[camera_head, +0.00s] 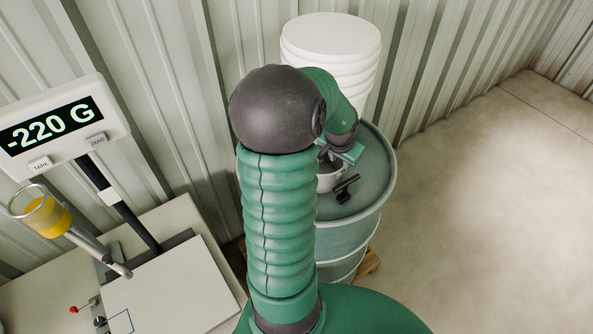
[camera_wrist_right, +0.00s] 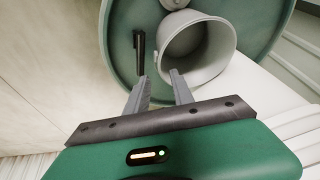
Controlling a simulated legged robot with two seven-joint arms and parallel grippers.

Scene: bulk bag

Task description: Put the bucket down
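The light grey bucket (camera_head: 330,180) is on the lid of the green-grey drum (camera_head: 375,200), mostly hidden behind my right arm in the head view. In the right wrist view the bucket (camera_wrist_right: 215,52) shows its open mouth, with the drum top (camera_wrist_right: 262,20) around it. My right gripper (camera_wrist_right: 160,76) has its two fingers apart, close to the near rim of the bucket. The gripper (camera_head: 342,152) also shows above the bucket in the head view. I cannot tell whether a finger touches the rim. My left gripper is not in view.
A black handle-like tool (camera_head: 347,188) lies on the drum beside the bucket. White stacked buckets (camera_head: 330,45) stand behind. At left are a scale display (camera_head: 50,128) reading -220 G, a white platform (camera_head: 165,290) and a yellow-filled cup (camera_head: 46,216). The floor at right is clear.

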